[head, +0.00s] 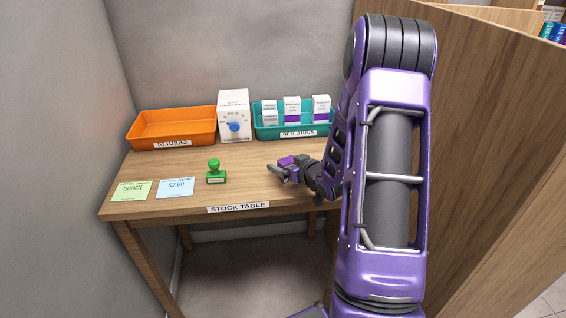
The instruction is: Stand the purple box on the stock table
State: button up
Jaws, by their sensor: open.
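The stock table (240,185) is a wooden table with a label on its front edge. My gripper (274,172) is over the right part of the tabletop, its fingers pointing left; it is open. A small purple block (287,160) shows at my gripper, and I cannot tell whether it is part of the gripper or a separate box. In the teal tray (262,133), behind my gripper, stand a white box with a purple band (292,110) and another purple-banded white box (321,108). No wholly purple box is clearly in view.
An orange returns tray (150,130) and a white dial device (234,115) stand at the back. The front middle is clear. A wooden panel (480,120) rises at right.

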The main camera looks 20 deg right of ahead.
jog(key=p+v, duration=0.1)
jog(key=v, duration=0.9)
jog(key=shift+s, duration=0.1)
